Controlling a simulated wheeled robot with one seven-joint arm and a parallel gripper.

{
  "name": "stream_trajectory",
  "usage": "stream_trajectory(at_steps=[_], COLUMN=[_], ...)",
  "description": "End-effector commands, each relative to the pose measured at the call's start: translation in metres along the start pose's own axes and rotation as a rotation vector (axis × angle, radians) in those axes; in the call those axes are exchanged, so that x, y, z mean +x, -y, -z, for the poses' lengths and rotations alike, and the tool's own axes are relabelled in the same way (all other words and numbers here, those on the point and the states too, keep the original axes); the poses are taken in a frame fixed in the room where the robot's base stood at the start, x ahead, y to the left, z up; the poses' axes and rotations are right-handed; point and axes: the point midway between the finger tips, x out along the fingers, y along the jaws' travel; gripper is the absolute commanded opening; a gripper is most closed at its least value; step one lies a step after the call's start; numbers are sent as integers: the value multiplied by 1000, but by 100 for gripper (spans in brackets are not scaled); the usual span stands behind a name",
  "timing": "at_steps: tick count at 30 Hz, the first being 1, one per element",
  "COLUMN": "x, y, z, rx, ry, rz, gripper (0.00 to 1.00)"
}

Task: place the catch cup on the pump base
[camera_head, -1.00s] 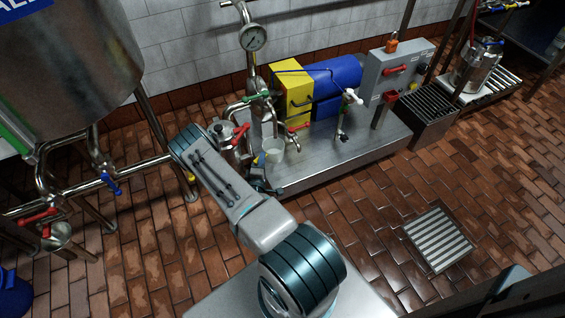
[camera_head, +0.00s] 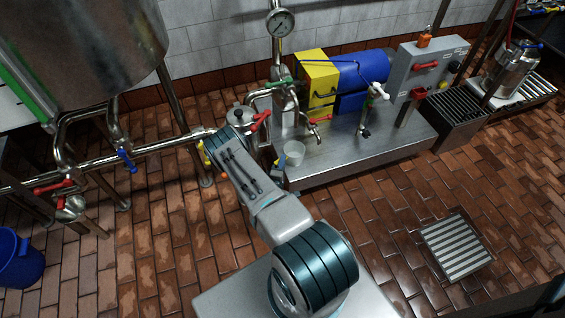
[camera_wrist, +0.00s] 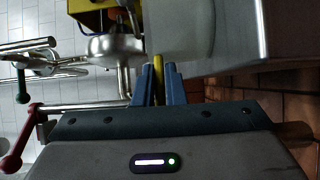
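The catch cup (camera_head: 294,153) is a small pale cup at the left end of the steel pump base (camera_head: 345,165), just below and left of a red-handled tap. I cannot tell whether its bottom touches the base. In the wrist view, my gripper's blue fingers (camera_wrist: 163,86) stand close together around a narrow yellow strip, which looks like the cup's handle. The pale grey surface (camera_wrist: 185,28) above them appears to be the cup's side. In the head view my gripper (camera_head: 281,161) is mostly hidden behind my arm, at the cup's left side.
A red valve lever (camera_head: 261,121) and steel pipes are close to my wrist. A gauge (camera_head: 280,22) rises behind. Brick floor with a drain grate (camera_head: 453,247) is clear at right.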

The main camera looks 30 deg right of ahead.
Motion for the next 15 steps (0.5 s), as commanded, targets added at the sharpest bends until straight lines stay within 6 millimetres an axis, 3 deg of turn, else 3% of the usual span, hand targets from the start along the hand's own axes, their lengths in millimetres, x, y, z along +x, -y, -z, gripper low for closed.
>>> stream_trajectory(at_steps=[2,13,15], x=[0,0,-10], y=[0,-6,-4], z=[0,0,1], rx=[0,1,-1], ry=[0,0,-1], rz=[0,0,2], gripper=[30,30,30])
